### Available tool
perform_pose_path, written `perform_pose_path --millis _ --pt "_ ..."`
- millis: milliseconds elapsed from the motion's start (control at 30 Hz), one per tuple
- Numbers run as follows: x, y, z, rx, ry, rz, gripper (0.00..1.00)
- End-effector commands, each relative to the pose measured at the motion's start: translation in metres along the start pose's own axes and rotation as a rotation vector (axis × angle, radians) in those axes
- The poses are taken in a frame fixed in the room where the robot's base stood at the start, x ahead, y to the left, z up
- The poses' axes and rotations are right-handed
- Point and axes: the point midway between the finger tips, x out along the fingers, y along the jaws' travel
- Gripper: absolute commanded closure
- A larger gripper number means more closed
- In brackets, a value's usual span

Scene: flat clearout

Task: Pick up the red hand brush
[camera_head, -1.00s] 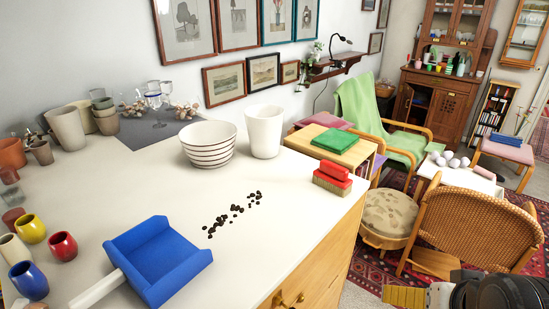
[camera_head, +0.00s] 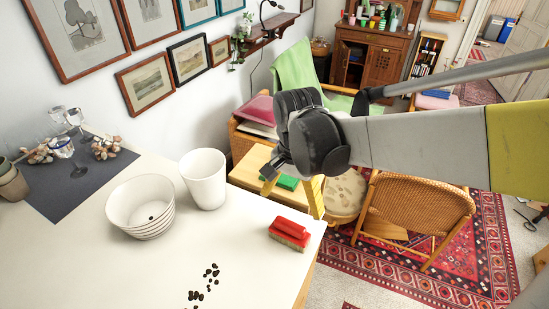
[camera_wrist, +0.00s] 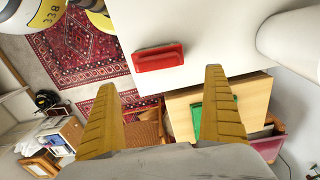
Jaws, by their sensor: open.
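The red hand brush (camera_head: 290,233) lies on the white tabletop (camera_head: 240,262) near its right edge, with its bristles down. It also shows in the wrist view (camera_wrist: 158,57), ahead of my fingers and touching neither of them. My gripper (camera_head: 293,190) hangs above and behind the brush, past the table's far edge in the head view. In the wrist view its two yellow fingers (camera_wrist: 162,85) are spread wide apart with nothing between them.
A white striped bowl (camera_head: 141,207) and a white cup (camera_head: 204,178) stand left of the brush. Dark crumbs (camera_head: 205,283) lie in front. A small wooden table with a green book (camera_head: 287,182) and a wicker chair (camera_head: 415,208) stand beyond the edge.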

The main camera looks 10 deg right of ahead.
Motion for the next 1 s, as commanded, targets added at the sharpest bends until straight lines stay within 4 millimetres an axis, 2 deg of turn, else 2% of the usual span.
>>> perform_pose_path --millis 33,133,367,633,767,967,1000 --pt "0.011 0.000 0.000 0.000 -0.001 0.000 0.00" --pt "0.030 0.000 0.000 -0.001 0.000 0.000 0.00" --pt "0.051 0.000 0.000 -0.002 0.001 -0.001 0.00" --pt "0.091 -0.002 -0.002 -0.002 0.001 -0.002 0.00" --pt "0.099 -0.002 -0.002 -0.002 0.002 -0.002 0.00" --pt "0.099 -0.002 -0.001 -0.002 0.001 -0.002 0.00" --pt "0.099 -0.002 -0.001 -0.002 0.001 -0.002 0.12"
